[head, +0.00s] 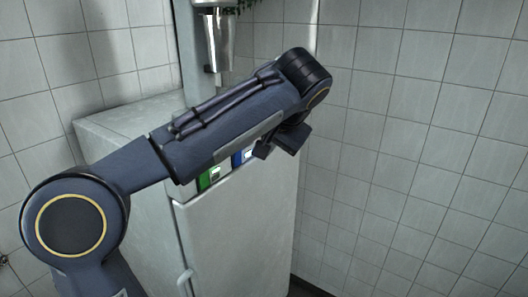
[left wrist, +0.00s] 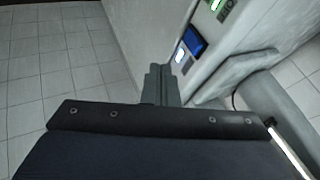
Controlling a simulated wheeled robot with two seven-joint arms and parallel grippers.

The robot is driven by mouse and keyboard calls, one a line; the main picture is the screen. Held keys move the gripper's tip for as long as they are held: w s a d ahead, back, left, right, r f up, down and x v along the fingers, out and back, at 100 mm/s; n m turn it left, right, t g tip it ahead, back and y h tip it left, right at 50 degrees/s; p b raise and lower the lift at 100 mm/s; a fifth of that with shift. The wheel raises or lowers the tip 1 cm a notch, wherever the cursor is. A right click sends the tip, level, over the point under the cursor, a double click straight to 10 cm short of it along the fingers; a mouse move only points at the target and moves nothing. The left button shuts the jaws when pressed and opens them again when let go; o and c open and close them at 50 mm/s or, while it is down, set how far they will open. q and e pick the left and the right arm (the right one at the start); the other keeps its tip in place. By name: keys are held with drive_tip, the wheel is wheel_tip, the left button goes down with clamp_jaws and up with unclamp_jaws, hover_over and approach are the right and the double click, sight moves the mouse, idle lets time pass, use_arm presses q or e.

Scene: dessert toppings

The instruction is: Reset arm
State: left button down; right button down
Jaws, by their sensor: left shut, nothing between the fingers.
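My left arm comes in from the left in the head view and reaches across in front of a pale grey machine (head: 230,235). My left gripper (left wrist: 158,84) shows in the left wrist view with its grey fingers together and nothing between them. In the head view the arm's dark end hangs near the machine's front, and the fingers are hard to make out there. My right gripper is in neither view.
The machine's front carries a green panel (head: 214,173) and a blue panel (head: 243,155), partly hidden by my arm. A metal cylinder (head: 218,42) hangs above its top. Tiled walls (head: 420,120) stand behind and to the right. Tiled floor (left wrist: 55,55) lies clear in the left wrist view.

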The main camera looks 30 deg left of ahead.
use_arm(q)
drive_tip(key=shift+d+r, duration=0.15)
drive_tip(key=shift+d, duration=0.05)
drive_tip(key=shift+s, duration=0.1)
drive_tip(key=s+d+f+h, duration=0.3)
drive_tip(key=s+f+h, duration=0.1)
drive_tip(key=s+f, duration=0.8)
drive_tip(key=s+d+f+n+t+h, duration=0.1)
drive_tip(key=s+d+f+h, duration=0.2)
drive_tip(key=s+f, duration=0.8)
drive_tip(key=shift+s+d+f+h, duration=0.35)
drive_tip(key=shift+d+f+h, duration=0.1)
drive_tip(key=shift+h, duration=0.75)
